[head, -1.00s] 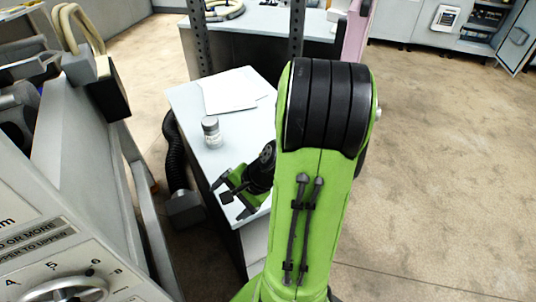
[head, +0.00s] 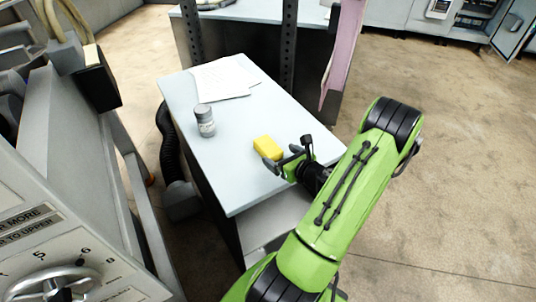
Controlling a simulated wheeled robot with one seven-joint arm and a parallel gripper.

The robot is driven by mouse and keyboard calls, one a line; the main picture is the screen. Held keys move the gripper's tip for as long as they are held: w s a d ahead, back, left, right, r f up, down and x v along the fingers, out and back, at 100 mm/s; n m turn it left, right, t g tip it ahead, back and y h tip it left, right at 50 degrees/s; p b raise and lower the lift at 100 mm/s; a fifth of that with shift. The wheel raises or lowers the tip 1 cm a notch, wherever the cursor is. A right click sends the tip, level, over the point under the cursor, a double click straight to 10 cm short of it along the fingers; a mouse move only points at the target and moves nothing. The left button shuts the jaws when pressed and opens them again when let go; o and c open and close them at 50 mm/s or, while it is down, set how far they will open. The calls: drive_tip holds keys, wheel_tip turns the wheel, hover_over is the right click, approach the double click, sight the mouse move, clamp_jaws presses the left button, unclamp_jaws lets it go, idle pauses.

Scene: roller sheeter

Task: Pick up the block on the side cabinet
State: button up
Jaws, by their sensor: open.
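A yellow block (head: 267,148) lies on the light top of the side cabinet (head: 235,187), right of its middle. My gripper (head: 283,153) is at the block's right side, low over the cabinet top, with its fingers spread. The fingers point left toward the block. One finger overlaps the block's lower right edge in the picture, and I cannot tell whether it touches. Nothing is seen held in the gripper.
A small grey-lidded jar (head: 205,121) stands left of the block. White papers (head: 222,79) lie at the cabinet's far end. A machine with a dial (head: 62,285) stands at the left. Open floor (head: 455,150) lies to the right.

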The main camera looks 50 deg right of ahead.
sight(268, 152)
drive_tip(key=x, duration=0.8)
drive_tip(key=shift+w+d, duration=0.25)
drive_tip(key=shift+w, duration=0.1)
drive_tip(key=shift+s+r, duration=0.1)
drive_tip(key=shift+s, duration=0.05)
drive_tip(key=shift+c, duration=0.3)
drive_tip(key=c, duration=1.2)
